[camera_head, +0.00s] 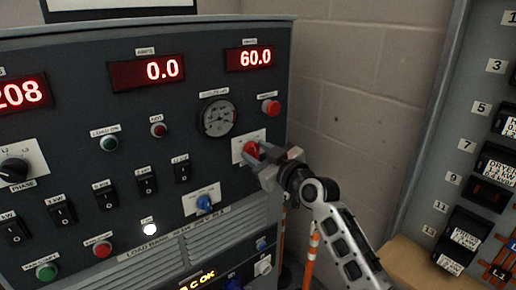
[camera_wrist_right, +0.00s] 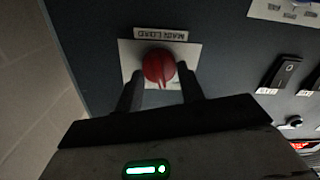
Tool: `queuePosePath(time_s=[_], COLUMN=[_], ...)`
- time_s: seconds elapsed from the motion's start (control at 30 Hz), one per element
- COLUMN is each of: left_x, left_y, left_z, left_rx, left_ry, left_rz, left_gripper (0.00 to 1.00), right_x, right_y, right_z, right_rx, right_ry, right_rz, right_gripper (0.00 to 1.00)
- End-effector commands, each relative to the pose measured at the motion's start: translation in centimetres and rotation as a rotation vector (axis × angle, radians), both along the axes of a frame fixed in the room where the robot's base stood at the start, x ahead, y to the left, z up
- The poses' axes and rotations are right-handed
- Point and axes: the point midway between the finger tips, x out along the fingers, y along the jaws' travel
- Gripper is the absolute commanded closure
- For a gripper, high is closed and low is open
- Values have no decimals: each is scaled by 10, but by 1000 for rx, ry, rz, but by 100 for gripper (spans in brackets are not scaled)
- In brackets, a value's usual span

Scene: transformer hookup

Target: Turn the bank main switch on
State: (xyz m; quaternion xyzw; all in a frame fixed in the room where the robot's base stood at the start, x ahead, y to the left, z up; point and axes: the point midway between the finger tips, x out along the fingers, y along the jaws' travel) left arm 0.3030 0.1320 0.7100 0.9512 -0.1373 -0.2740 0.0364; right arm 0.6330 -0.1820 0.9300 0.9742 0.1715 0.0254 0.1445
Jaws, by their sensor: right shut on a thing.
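The main switch is a red rotary knob (camera_head: 251,149) on a white plate at the right side of the grey load bank panel (camera_head: 150,215). In the right wrist view the red knob (camera_wrist_right: 157,67) sits below an upside-down label (camera_wrist_right: 160,35) that seems to read MAIN LOAD. My right gripper (camera_head: 262,157) reaches the knob from the right. Its two fingers (camera_wrist_right: 161,85) are shut on the knob, one on each side. The fingers hide part of the knob in the head view. My left gripper is not in view.
A round gauge (camera_head: 217,118) and a red button (camera_head: 270,107) are above the knob. A blue knob (camera_head: 204,203) and several black rocker switches (camera_head: 147,184) are to the lower left. The red displays (camera_head: 249,57) are lit. A breaker panel (camera_head: 490,160) stands at the right.

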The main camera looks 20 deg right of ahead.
Motion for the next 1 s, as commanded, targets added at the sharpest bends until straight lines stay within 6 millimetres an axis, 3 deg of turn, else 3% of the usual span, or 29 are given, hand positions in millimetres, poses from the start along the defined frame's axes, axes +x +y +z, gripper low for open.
queuePosePath(time_s=[1.0], left_x=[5], left_y=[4], left_z=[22], left_rx=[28], left_ry=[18], left_rz=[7], left_gripper=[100], right_x=[2], right_y=[-4], right_z=[0], right_rx=[864], right_ry=[314], right_rz=[0], right_gripper=[84])
